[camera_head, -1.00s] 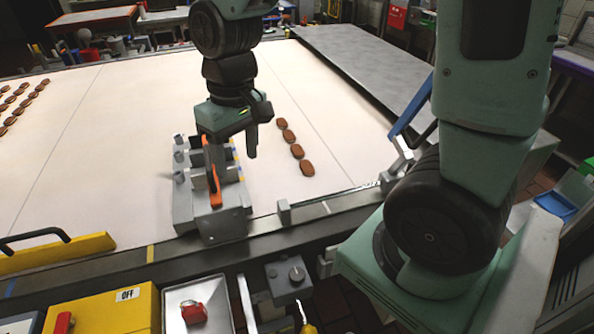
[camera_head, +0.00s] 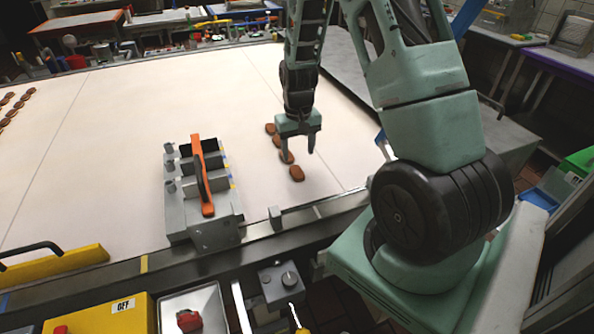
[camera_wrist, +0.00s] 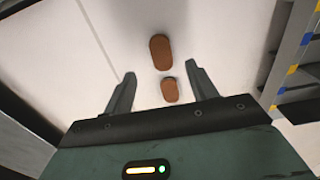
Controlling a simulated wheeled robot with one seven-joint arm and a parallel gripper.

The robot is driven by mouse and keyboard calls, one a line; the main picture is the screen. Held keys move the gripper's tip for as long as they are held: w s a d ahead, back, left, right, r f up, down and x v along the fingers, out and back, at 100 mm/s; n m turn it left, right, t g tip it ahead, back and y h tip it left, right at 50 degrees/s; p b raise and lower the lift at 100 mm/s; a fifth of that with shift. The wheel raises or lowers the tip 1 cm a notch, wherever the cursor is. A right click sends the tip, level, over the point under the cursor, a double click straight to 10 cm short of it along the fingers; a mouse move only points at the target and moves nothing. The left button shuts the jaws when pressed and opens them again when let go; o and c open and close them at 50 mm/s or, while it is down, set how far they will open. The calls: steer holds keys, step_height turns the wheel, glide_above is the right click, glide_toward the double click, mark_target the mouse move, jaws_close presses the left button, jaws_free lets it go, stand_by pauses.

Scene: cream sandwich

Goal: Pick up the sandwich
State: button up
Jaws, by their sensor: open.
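A short row of brown sandwiches lies on the cream-white belt. In the head view the nearest sandwich (camera_head: 297,173) lies just below my gripper (camera_head: 297,150), and another (camera_head: 270,129) lies behind it, with others partly hidden by the fingers. My gripper is open and empty above the row. In the wrist view one sandwich (camera_wrist: 170,90) sits between the two spread fingers (camera_wrist: 160,88), and a larger-looking one (camera_wrist: 160,51) lies beyond the fingertips. I cannot tell whether the fingers touch the belt.
A grey fixture (camera_head: 212,212) with an orange handle (camera_head: 201,175) stands on the belt to the left. A metal rail (camera_head: 325,210) runs along the belt's front edge. More sandwiches (camera_head: 12,112) lie at the far left. The belt's middle is clear.

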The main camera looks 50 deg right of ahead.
mark_target(297, 171)
steer(key=shift+w+f+p, duration=0.15)
steer(key=shift+f+p, duration=0.5)
steer(key=shift+f, duration=1.15)
steer(key=shift+w+f+p, duration=0.1)
steer(key=shift+f+p, duration=0.55)
steer(key=shift+f, duration=1.15)
steer(key=c, duration=1)
